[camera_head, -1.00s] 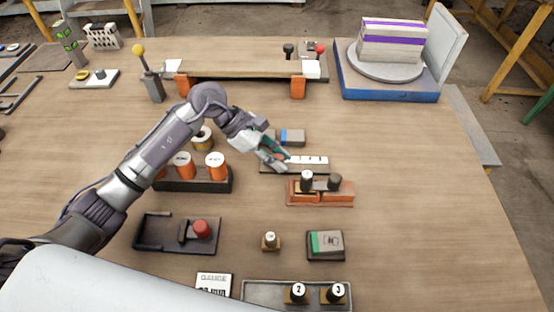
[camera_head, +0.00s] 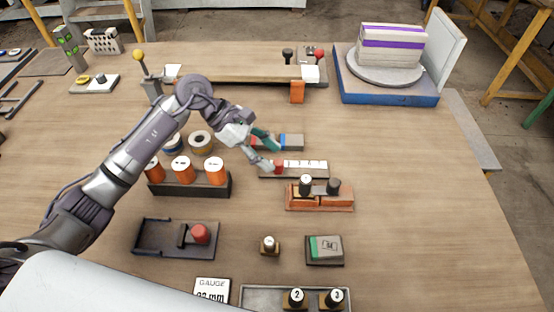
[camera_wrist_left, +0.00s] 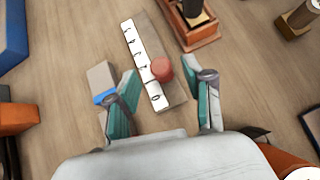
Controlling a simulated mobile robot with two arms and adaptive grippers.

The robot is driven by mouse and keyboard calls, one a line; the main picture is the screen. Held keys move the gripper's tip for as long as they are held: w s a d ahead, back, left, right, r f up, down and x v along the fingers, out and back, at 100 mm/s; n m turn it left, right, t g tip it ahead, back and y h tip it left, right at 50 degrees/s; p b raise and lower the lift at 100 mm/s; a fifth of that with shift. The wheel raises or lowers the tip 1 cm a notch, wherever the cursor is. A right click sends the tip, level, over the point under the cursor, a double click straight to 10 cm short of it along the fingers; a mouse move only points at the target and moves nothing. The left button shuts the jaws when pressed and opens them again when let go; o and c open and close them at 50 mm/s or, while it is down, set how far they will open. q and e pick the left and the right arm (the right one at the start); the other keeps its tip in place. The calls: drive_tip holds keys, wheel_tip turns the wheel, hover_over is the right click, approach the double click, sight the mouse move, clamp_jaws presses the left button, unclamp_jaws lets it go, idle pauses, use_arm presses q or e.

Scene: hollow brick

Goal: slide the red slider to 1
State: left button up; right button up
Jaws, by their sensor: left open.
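The red slider (camera_head: 278,168) is a small upright red cylinder near the left end of a white numbered scale (camera_head: 308,165) on a grey-brown base. In the left wrist view the red slider (camera_wrist_left: 162,69) stands beside the scale (camera_wrist_left: 133,45), near its 0 end; the exact mark is hard to read. My left gripper (camera_head: 272,153) is open, just left of and above the slider. In the left wrist view its teal fingers (camera_wrist_left: 168,88) are spread wide, with the slider beyond the tips and between their lines. Nothing is held. My right gripper is not in view.
A blue-and-grey block (camera_head: 291,142) lies just behind the scale. An orange block with dark knobs (camera_head: 320,197) stands in front of it. A rack of orange cylinders (camera_head: 190,185) is left, under my forearm. The table right of the scale is clear.

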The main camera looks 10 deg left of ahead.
use_arm(q)
drive_tip(key=v, duration=0.8)
drive_tip(key=shift+a, duration=0.1)
